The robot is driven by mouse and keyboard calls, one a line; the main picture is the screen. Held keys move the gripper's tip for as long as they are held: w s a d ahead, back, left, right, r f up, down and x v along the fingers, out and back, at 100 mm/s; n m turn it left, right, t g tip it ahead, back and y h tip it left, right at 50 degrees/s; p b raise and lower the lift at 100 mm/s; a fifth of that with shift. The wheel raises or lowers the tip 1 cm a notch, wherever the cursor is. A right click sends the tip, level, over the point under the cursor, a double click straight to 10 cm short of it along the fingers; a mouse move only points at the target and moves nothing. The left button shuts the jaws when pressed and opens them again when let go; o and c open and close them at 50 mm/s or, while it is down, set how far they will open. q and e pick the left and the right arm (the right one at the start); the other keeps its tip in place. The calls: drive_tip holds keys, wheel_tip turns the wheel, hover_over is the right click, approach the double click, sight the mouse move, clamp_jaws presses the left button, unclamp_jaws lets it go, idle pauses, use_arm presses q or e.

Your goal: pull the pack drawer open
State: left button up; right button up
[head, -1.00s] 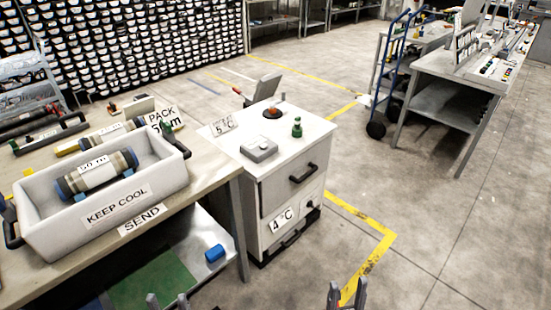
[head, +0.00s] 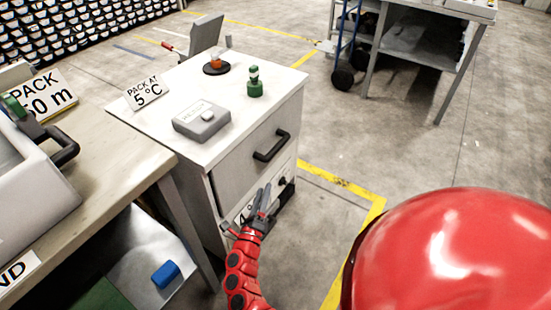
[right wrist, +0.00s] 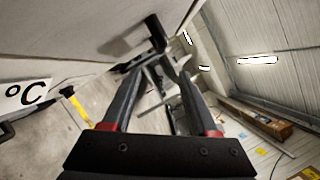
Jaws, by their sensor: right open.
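The white cabinet (head: 150,100) has a drawer front (head: 240,165) with a black bar handle (head: 271,146); it looks closed. A lower black handle (head: 287,190) is partly hidden behind my right gripper. Which front is the pack drawer I cannot tell. My right gripper (head: 264,191) is open and empty in front of the cabinet, below the upper handle. In the right wrist view, its fingers (right wrist: 160,75) stand apart, and a black handle (right wrist: 155,33) sticks out from the white front beyond them, with no contact visible. My left gripper is out of view.
On the cabinet top are a grey box (head: 201,120), a green bottle-like item (head: 254,82) and a "PACK AT 5°C" sign (head: 146,92). A workbench (head: 110,160) with a grey tray (head: 30,190) stands at the left. The floor (head: 420,150) to the right is open.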

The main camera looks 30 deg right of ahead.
sight(276, 150)
drive_tip(key=x, duration=1.7)
drive_tip(key=shift+r, duration=0.1)
clamp_jaws()
drive_tip(key=shift+a, duration=0.1)
idle(0.5)
